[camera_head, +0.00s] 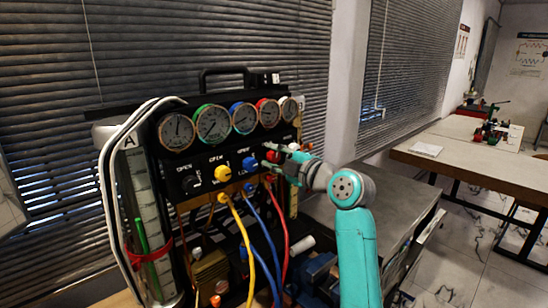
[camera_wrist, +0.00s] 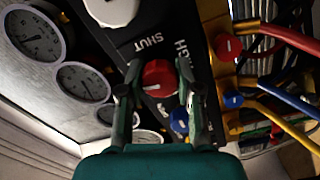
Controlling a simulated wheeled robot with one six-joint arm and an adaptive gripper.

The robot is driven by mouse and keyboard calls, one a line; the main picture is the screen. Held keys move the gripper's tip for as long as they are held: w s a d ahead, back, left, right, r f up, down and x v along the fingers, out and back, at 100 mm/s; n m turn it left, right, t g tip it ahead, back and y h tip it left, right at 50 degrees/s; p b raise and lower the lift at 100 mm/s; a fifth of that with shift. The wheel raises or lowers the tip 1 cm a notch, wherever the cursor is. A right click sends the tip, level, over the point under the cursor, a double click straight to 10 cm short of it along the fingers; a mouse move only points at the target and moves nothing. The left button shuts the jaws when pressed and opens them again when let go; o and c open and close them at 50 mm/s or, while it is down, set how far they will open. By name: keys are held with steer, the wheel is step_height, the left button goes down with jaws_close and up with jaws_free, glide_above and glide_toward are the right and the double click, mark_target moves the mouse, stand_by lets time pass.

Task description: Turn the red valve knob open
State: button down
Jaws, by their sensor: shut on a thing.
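The red valve knob (camera_wrist: 159,76) is on the black panel in the wrist view, between the two fingers of my gripper (camera_wrist: 158,88). The fingers are closed against its two sides. The panel beside it carries the white word SHUT and part of another word that ends in IGH. In the head view my gripper (camera_head: 277,157) reaches in from the right to the right part of the panel. It covers most of the red knob there, so how far the knob is turned cannot be told.
A blue knob (camera_wrist: 180,121) is close beside my right finger, and a white knob (camera_wrist: 111,9) is above. Black (camera_head: 191,183) and yellow (camera_head: 222,173) knobs sit farther left. Several gauges (camera_head: 213,123) line the top. Yellow, blue and red hoses (camera_head: 278,222) hang below.

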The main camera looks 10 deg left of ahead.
steer(key=shift+n, duration=1.2)
steer(key=c, duration=0.8)
jaws_free()
steer(key=shift+o, duration=0.2)
steer(key=v, duration=1.2)
steer(key=shift+f, duration=0.1)
